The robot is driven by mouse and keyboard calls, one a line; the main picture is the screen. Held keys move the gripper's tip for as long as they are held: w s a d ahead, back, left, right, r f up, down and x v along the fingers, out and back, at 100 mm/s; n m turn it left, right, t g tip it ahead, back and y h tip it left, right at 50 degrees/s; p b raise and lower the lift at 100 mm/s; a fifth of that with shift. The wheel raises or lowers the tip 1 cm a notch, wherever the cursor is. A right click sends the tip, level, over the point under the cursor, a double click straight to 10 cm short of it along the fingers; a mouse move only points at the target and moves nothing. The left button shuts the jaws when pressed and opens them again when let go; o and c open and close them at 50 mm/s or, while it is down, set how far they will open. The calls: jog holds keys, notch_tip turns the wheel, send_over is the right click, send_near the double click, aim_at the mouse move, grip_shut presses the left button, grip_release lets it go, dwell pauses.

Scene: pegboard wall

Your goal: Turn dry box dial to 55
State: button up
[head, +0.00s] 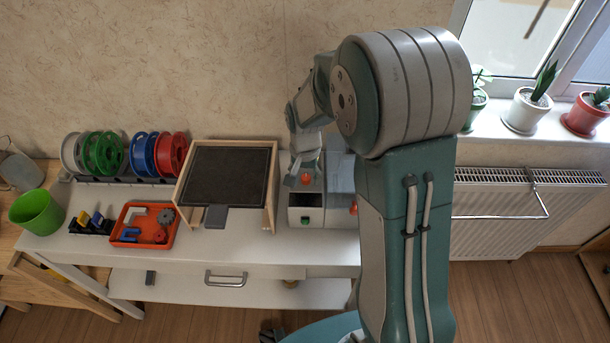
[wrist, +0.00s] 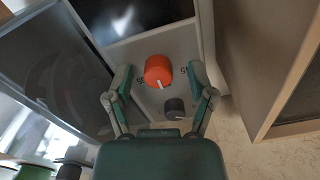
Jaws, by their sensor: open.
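A red dial (wrist: 158,70) with a white pointer mark sits on a light panel (wrist: 185,45) in the wrist view. The mark points down in the picture, slightly right.
A smaller dark knob (wrist: 174,108) is close to the red dial, near the right finger. A wood-framed black-topped printer (head: 228,178) stands left of the unit. An orange tray (head: 143,226), a green cup (head: 36,212) and several spools (head: 103,153) are further left.

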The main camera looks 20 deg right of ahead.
aim_at(305, 178)
notch_tip(305, 178, up, 12)
dwell(0.6)
jog(key=shift+w, duration=0.1)
jog(key=s+r+n+t, duration=0.2)
jog(key=s+r+n, duration=0.1)
jog(key=s, duration=0.7)
jog(key=s+r+n+t, duration=0.3)
jog(key=s+r, duration=0.2)
jog(key=s, duration=0.6)
jog(key=shift+s+r+n+t, duration=0.15)
jog(key=shift+r+n+t, duration=0.15)
jog(key=shift+r, duration=0.1)
jog(key=shift+c, duration=0.4)
dwell(1.0)
